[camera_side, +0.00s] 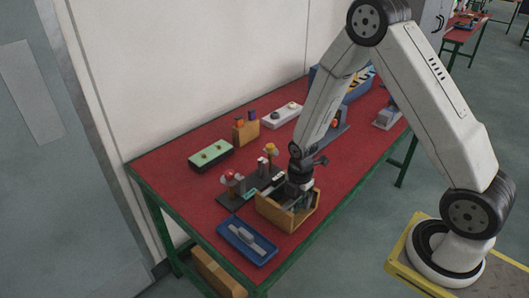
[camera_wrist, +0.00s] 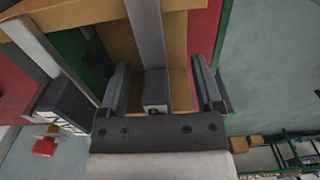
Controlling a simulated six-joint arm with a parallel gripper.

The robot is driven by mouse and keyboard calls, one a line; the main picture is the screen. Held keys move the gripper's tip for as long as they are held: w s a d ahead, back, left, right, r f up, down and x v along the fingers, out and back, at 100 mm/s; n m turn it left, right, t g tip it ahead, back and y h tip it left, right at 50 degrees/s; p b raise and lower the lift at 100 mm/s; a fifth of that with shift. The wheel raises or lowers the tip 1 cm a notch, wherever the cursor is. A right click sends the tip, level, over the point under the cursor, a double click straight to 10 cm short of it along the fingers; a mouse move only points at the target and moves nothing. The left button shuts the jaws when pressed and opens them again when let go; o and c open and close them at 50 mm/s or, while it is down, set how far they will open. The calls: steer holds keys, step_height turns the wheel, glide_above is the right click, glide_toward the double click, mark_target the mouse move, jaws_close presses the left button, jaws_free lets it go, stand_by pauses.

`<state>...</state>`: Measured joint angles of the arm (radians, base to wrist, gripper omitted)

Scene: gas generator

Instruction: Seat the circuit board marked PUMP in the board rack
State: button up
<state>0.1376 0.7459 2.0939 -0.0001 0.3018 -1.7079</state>
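In the wrist view my gripper (camera_wrist: 160,66) is open. Its two dark fingers stand on either side of a grey block (camera_wrist: 155,88), with gaps on both sides. The block has a partly hidden white mark on its end; I cannot read whether it says PUMP. A second grey block with white lettering (camera_wrist: 65,103) is at the left, also not clearly readable. In the side view my gripper (camera_side: 298,180) is low over an open wooden box (camera_side: 287,217) with grey parts inside. I cannot tell for certain whether this box is the board rack.
A blue tray (camera_side: 235,245) with a grey piece lies in front. A dark base with a red knob (camera_side: 230,176) and a yellow knob (camera_side: 270,149) is close behind the box. A green-topped box (camera_side: 210,156) and a wooden block (camera_side: 245,133) stand farther back on the red table (camera_side: 170,160).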

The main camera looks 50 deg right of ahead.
jaws_close()
steer(key=shift+r, duration=0.2)
steer(key=shift+r, duration=4.2)
step_height(320, 180, up, 10)
steer(key=w, duration=1.8)
steer(key=shift+w+f, duration=0.15)
steer(key=shift+f, duration=2.2)
